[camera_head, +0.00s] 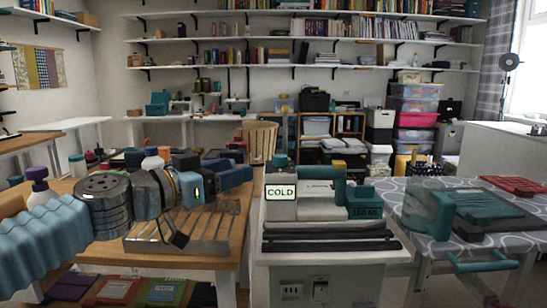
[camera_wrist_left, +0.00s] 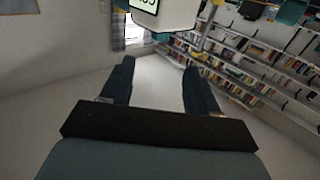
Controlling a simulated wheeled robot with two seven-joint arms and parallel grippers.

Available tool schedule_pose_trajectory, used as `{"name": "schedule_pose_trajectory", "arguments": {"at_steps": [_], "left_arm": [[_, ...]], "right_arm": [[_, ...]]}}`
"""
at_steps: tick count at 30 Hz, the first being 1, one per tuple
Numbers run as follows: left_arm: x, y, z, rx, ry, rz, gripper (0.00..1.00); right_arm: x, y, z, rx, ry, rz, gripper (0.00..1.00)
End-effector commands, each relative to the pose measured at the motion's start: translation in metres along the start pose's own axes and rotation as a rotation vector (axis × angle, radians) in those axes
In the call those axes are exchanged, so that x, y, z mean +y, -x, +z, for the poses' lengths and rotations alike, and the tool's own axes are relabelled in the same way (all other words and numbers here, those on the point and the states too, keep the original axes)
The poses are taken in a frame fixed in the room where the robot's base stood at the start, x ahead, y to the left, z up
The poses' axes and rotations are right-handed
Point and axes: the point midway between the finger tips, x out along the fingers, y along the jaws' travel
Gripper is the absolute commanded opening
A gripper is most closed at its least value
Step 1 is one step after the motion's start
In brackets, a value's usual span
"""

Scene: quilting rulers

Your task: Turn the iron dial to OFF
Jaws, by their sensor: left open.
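The iron (camera_head: 318,201) is a white and teal appliance on a white cabinet, with a teal handle and a "160 ML" mark. A display on its left end reads COLD (camera_head: 281,191). A teal knob-like part (camera_head: 280,161) stands above the display; I cannot tell whether it is the dial. My left gripper (camera_head: 243,177) is open, its blue fingers just left of the iron and apart from it. In the left wrist view my gripper (camera_wrist_left: 159,65) has its fingers spread with nothing between them. The white body with the display (camera_wrist_left: 163,14) shows beyond them, cut by the top edge.
A patterned ironing board (camera_head: 440,245) with teal items and a red item (camera_head: 515,185) is at right. Plastic bins (camera_head: 415,105) and shelves stand behind.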

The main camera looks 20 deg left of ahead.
Motion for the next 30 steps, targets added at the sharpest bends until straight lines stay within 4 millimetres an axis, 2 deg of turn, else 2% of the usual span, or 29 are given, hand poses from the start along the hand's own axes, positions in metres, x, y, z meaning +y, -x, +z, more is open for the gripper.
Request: {"name": "schedule_pose_trajectory", "arguments": {"at_steps": [3,9,15,19,27,30], "left_arm": [[0.001,-0.03,0.001,-0.004,0.001,0.003,0.6],[0.001,-0.075,0.001,-0.005,0.001,0.002,0.6],[0.0,-0.104,0.001,-0.003,0.0,0.001,0.6],[0.0,-0.112,0.001,-0.002,0.0,-0.001,0.6],[0.0,-0.113,0.001,-0.002,0.001,-0.001,0.6],[0.0,-0.113,0.001,-0.002,0.001,-0.001,0.47]], "right_arm": [[-0.001,0.002,0.0,0.0,0.0,0.0,0.43],[-0.001,0.003,0.0,0.0,0.0,0.0,0.43],[-0.002,0.005,0.0,0.0,0.001,-0.001,0.43],[-0.002,0.005,0.0,0.0,0.001,-0.001,0.43],[-0.002,0.005,0.0,0.0,0.001,-0.001,0.43],[-0.002,0.005,0.0,0.0,0.001,-0.001,0.43]]}}
